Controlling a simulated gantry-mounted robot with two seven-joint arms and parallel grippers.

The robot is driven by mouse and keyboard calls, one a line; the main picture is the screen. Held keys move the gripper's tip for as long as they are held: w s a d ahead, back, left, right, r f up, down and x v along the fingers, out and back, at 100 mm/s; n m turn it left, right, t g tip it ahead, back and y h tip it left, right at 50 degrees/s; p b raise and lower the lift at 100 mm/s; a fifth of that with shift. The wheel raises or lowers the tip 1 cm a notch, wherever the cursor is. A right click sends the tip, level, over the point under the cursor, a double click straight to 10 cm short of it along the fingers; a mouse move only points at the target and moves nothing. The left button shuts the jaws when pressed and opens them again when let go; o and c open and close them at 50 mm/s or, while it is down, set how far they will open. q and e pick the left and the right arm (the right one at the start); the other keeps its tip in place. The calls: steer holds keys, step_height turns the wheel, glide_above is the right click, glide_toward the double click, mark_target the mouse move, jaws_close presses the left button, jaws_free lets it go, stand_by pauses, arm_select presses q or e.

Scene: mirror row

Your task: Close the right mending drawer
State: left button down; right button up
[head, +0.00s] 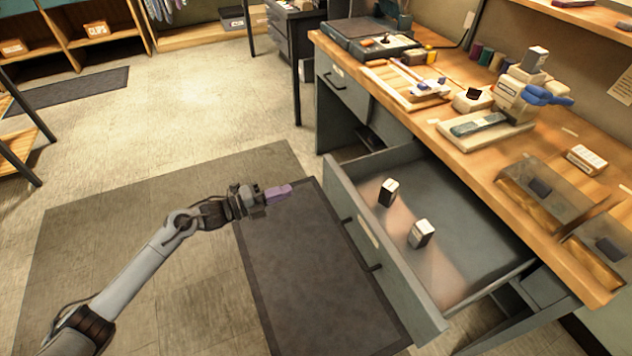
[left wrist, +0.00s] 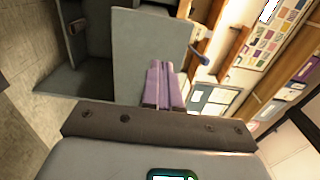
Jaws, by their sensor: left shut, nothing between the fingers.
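The right mending drawer (head: 383,252) is pulled well out from under the wooden workbench (head: 480,160) in the head view. It is grey, with dark handles on its front and two small white-and-dark boxes (head: 421,233) standing inside. My left gripper (head: 280,191) has purple fingers, is shut and empty, and is in front of the drawer, to the left of its front panel and apart from it. The shut fingers also show in the left wrist view (left wrist: 164,85), with a grey panel behind them. My right gripper is not in view.
A closed left drawer (head: 338,80) is under the bench's far end. A sewing machine (head: 525,90), trays and clear bins (head: 545,188) stand on the bench top. A dark mat (head: 300,250) lies on the floor before the open drawer.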

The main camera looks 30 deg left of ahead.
mark_target(328, 177)
arm_select(q)
steer(key=b+x, duration=0.2)
steer(key=x, duration=0.7)
steer(key=shift+w+d, duration=0.6)
steer(key=shift+w, duration=0.05)
